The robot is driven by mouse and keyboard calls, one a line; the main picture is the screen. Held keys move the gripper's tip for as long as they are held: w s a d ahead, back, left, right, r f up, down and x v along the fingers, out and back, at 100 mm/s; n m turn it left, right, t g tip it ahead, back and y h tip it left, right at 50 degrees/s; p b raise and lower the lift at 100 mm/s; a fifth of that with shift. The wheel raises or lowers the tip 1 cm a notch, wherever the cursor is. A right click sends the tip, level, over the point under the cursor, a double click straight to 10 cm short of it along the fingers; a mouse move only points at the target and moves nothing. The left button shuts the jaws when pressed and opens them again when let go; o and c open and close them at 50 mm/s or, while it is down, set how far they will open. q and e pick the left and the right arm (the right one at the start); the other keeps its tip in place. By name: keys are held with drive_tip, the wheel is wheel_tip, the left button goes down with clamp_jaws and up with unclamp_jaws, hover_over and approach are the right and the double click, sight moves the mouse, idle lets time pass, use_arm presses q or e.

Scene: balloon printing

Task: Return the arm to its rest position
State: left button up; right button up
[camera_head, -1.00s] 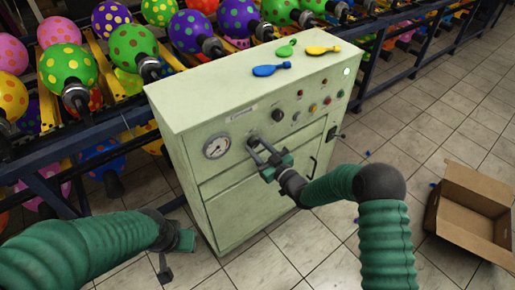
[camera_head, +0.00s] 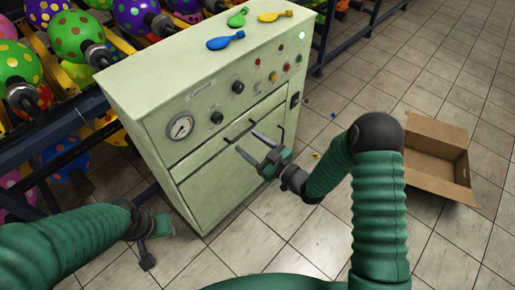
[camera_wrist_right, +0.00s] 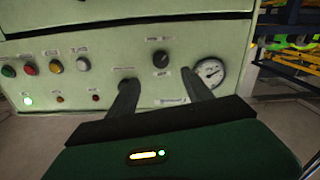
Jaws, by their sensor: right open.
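My right gripper (camera_head: 247,142) is in front of the pale green control cabinet (camera_head: 185,190), below its knobs. Its two dark fingers are apart with nothing between them. In the right wrist view the fingers (camera_wrist_right: 158,84) point at the panel, with a black knob (camera_wrist_right: 160,59) and the gauge (camera_wrist_right: 209,72) beyond. I cannot tell the exact gap to the cabinet front. My left gripper (camera_head: 155,238) hangs low at the left, in front of the cabinet's lower left corner. It holds nothing that I can see, and its jaws are unclear.
Blue (camera_head: 226,41), green (camera_head: 238,17) and yellow (camera_head: 275,16) deflated balloons lie on the cabinet top. A rack with several dotted balloons (camera_head: 79,36) stands behind at the left. An open cardboard box (camera_head: 437,170) is on the floor at the right. Tiled floor around it is mostly clear.

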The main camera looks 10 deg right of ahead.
drive_tip(key=v, duration=0.3)
drive_tip(key=shift+s+d, duration=0.15)
drive_tip(key=shift+s, duration=0.1)
